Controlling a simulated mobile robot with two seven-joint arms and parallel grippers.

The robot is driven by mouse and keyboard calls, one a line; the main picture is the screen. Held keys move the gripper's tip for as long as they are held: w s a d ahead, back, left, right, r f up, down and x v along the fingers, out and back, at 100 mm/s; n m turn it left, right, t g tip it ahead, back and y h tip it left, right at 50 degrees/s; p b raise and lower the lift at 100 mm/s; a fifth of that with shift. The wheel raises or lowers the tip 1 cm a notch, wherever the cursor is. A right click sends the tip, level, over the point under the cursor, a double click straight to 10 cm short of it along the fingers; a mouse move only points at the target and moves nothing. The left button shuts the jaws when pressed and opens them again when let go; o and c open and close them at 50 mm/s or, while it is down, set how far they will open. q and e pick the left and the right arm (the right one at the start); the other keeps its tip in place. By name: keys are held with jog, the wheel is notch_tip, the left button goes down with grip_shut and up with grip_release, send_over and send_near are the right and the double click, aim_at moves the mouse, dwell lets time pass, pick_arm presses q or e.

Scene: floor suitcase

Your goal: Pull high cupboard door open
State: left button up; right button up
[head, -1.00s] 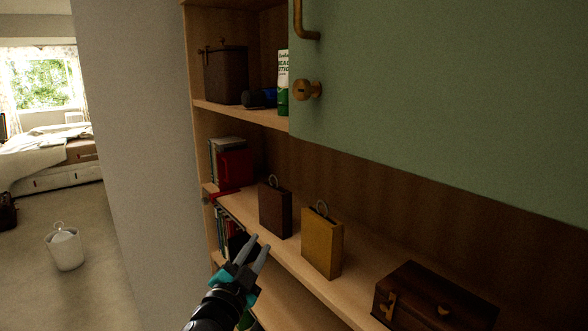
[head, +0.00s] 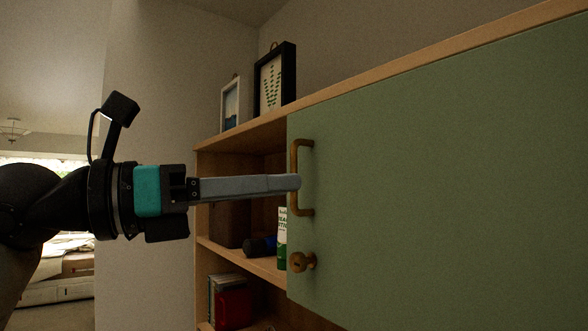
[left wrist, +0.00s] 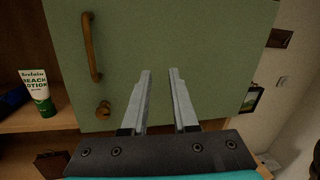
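The green cupboard door (head: 430,190) covers the right part of the high cupboard and looks flat against it. Its upright brass handle (head: 294,178) is near the door's left edge, with a round brass knob (head: 302,262) below. My left gripper (head: 297,181) reaches in from the left, its fingertips overlapping the handle in the head view. In the left wrist view, the two fingers (left wrist: 160,72) are apart with nothing between them, and the handle (left wrist: 92,47) is to their left. Contact with the door cannot be told. My right gripper is not in view.
Left of the door are open shelves with a lotion tube (head: 282,240), a dark cylinder (head: 260,246) and a red item (head: 234,308). Framed pictures (head: 275,78) stand on top of the cupboard. A plain wall (head: 150,80) is at the left.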

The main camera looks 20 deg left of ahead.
aim_at(292, 168)
pick_arm(q)
jog(key=a+r+n+t+y, duration=0.3)
jog(key=a+t+y, duration=0.1)
jog(key=a+y, duration=0.35)
jog(key=shift+h, duration=0.55)
jog(key=p+x, duration=0.2)
jog(key=x, duration=0.2)
jog(key=p+x, duration=0.2)
jog(key=x, duration=0.3)
jog(key=p+x, duration=0.2)
jog(key=x, duration=0.3)
jog(key=shift+w+a, duration=0.25)
jog(key=shift+a, duration=0.05)
jog(key=shift+w+d+f, duration=0.2)
jog(key=shift+w+d, duration=0.1)
jog(key=shift+w, duration=0.25)
jog(key=shift+c, duration=0.3)
grip_shut()
